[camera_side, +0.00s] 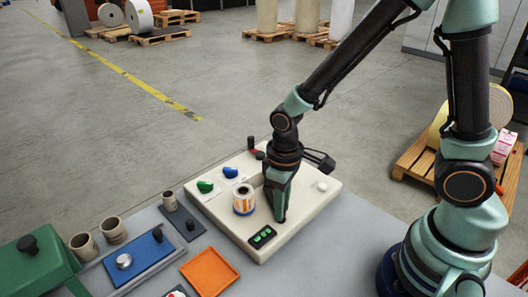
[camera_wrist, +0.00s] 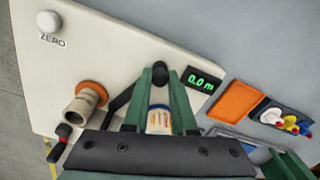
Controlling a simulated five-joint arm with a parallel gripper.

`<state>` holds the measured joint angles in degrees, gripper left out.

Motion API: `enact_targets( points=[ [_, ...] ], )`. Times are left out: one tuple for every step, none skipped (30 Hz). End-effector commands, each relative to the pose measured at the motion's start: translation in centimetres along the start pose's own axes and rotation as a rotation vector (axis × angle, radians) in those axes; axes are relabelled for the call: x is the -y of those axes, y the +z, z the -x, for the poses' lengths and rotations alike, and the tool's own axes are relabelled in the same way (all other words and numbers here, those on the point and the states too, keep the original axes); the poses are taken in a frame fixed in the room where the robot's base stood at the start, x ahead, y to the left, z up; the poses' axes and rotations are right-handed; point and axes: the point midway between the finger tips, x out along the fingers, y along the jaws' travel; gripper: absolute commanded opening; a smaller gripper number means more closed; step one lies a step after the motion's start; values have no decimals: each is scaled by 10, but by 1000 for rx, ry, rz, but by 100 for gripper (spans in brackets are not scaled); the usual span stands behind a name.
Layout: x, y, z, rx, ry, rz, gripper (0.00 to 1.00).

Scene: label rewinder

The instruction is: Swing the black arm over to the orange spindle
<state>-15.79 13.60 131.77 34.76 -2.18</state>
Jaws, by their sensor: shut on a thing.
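My gripper (camera_side: 280,216) points down over the cream panel (camera_side: 225,215). In the wrist view its green fingers (camera_wrist: 161,78) are shut on a black knob (camera_wrist: 160,71). A black bar, seemingly the black arm (camera_wrist: 122,100), shows left of the fingers, but its join to the knob is hidden. The orange spindle (camera_wrist: 96,90) stands left of the fingers, apart from them, with a beige core (camera_wrist: 80,106) on it. My gripper hides the spindle in the side view. A roll with orange-and-white labels (camera_side: 243,200) stands left of my gripper; it also shows between the fingers (camera_wrist: 159,121).
The panel has a green 0.0 m display (camera_side: 262,237), a white ZERO button (camera_side: 321,185), a red-and-black lever (camera_side: 251,145), and green (camera_side: 205,186) and blue (camera_side: 230,172) pieces. An orange tray (camera_side: 209,271) and a blue plate (camera_side: 140,262) lie on the grey table.

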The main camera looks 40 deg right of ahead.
Motion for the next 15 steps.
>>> enact_targets(
  points=[
    [1, -2, 1, -4, 0, 4, 0],
    [1, -2, 1, -5, 0, 4, 0],
    [1, -2, 1, -5, 0, 4, 32],
    [1, -2, 1, -5, 0, 5, 44],
    [1, -2, 1, -5, 0, 5, 55],
    [1, -1, 1, -5, 0, 4, 55],
    [1, -1, 0, -4, 0, 4, 55],
    [1, -1, 0, -4, 0, 4, 55],
    [1, -1, 0, -4, 0, 4, 55],
    [1, -1, 0, -4, 0, 4, 55],
    [1, -1, 0, -3, 0, 4, 55],
    [1, -1, 0, -3, 0, 4, 55],
    [1, -1, 0, -3, 0, 4, 55],
    [1, -1, 0, -3, 0, 4, 55],
    [1, -1, 1, -3, 0, 3, 55]
  ],
)
